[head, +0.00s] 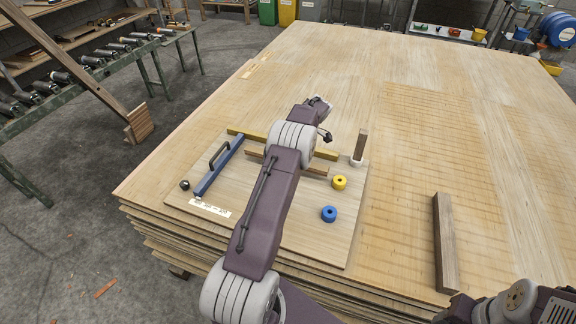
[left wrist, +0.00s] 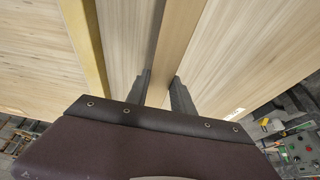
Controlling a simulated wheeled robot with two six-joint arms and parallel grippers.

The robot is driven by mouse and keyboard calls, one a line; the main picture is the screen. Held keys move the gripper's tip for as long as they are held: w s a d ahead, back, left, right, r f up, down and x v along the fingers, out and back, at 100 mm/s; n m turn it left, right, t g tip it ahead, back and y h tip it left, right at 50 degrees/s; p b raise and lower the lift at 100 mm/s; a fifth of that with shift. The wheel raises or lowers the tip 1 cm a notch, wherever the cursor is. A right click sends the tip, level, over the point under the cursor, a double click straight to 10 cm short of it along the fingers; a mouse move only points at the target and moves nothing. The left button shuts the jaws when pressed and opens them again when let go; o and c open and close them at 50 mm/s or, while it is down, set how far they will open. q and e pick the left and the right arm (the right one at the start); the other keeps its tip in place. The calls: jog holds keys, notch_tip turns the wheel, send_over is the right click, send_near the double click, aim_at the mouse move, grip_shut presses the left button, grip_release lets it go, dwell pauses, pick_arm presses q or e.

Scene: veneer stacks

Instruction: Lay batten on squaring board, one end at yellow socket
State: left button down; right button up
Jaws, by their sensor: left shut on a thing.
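The brown batten (head: 317,170) extends on both sides of my left arm, over the squaring board (head: 300,245) and nearly parallel to the yellow strip (head: 245,134). Its right end is near the round yellow socket (head: 340,183), slightly apart from it in the picture. I cannot tell whether it touches the board. In the left wrist view, my left gripper (left wrist: 161,80) is shut on the batten (left wrist: 178,40), with the yellow strip to the left. In the head view my arm hides these fingers. My right arm shows at the bottom right; its gripper is out of view.
A blue bar (head: 219,172) with a black handle stands at the board's left. A blue socket (head: 329,214) is near the yellow one. A short upright post (head: 362,143) stands in a white holder. A dark beam (head: 445,240) lies on the veneer at right.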

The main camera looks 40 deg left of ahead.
pick_arm(q)
notch_tip(320, 180, down, 3)
jog(key=shift+f+b, duration=0.2)
jog(key=shift+b, duration=0.2)
jog(key=shift+f, duration=0.3)
jog(key=c, duration=1.1)
grip_release()
jog(key=shift+f, duration=0.15)
